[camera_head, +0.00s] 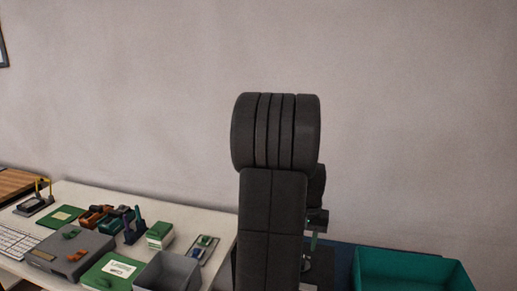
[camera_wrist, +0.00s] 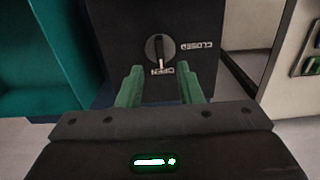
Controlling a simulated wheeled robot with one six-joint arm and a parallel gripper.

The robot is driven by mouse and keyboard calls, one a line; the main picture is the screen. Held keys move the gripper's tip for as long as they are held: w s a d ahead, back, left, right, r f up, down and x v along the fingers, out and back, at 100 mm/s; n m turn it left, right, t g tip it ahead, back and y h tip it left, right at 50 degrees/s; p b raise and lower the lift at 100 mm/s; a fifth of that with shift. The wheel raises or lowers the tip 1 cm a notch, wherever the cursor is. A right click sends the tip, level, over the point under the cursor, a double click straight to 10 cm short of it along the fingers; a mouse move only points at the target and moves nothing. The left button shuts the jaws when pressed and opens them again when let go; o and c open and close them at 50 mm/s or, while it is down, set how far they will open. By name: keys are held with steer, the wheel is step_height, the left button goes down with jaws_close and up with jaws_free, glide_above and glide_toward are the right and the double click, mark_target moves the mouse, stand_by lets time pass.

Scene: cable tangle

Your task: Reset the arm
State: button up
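My gripper (camera_wrist: 160,87) shows in the wrist view with two green fingers apart and nothing between them. Beyond the fingertips is a dark panel (camera_wrist: 120,40) with a round knob (camera_wrist: 159,50). The knob's pale lever points toward the word OPEN, and the word CLOSED stands to its right. I cannot tell whether the fingers touch the panel. In the head view my dark arm stands upright in the middle and hides most of my gripper; only a greenish part shows beside it.
A teal bin (camera_head: 412,262) stands right of my arm; a teal bin wall also shows in the wrist view (camera_wrist: 30,60). On the left, a pale table (camera_head: 80,190) holds a keyboard (camera_head: 18,243), a grey box (camera_head: 72,252), a grey open bin (camera_head: 168,270) and several small parts.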

step_height(320, 180, down, 6)
steer(key=shift+f, duration=0.25)
stand_by(0.4)
